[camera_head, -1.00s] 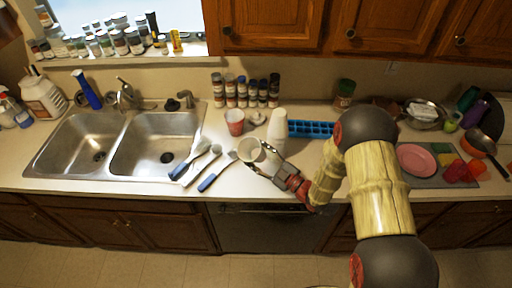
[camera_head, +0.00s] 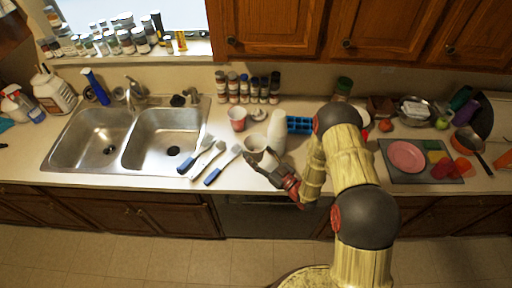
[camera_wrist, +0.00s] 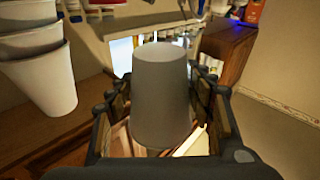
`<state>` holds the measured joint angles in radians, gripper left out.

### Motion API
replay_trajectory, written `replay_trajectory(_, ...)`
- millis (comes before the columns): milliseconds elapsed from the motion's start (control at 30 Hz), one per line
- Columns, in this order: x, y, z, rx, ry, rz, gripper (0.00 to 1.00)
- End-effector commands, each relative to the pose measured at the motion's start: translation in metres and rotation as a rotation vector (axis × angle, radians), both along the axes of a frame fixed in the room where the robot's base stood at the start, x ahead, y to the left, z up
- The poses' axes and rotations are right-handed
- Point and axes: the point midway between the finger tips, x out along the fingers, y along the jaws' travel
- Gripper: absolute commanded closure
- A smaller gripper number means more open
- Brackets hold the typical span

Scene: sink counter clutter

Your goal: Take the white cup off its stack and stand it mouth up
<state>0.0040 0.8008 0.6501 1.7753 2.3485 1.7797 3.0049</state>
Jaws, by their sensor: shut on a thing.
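The white cup (camera_head: 254,144) is in my gripper (camera_head: 264,157) above or on the counter, mouth up, with its open inside showing in the head view. The gripper is shut around it. In the wrist view the cup (camera_wrist: 161,95) sits between the two fingers (camera_wrist: 160,115), its narrow end toward the top of that upside-down picture. The stack of white cups (camera_head: 277,130) stands mouth down just right of the held cup, apart from it; it also shows in the wrist view (camera_wrist: 45,80). I cannot tell whether the held cup's base touches the counter.
A red cup (camera_head: 238,118) stands behind the held cup. Blue-handled brushes (camera_head: 222,166) lie to its left, beside the sink (camera_head: 160,140). A pink plate (camera_head: 406,156) lies on a grey mat at right.

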Motion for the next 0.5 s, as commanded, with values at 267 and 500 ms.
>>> replay_trajectory(267, -0.0015, 0.0004, 0.0033, 0.023, 0.023, 0.000, 0.56)
replay_trajectory(500, -0.0044, 0.0003, -0.0017, 0.041, 0.039, -0.002, 0.56)
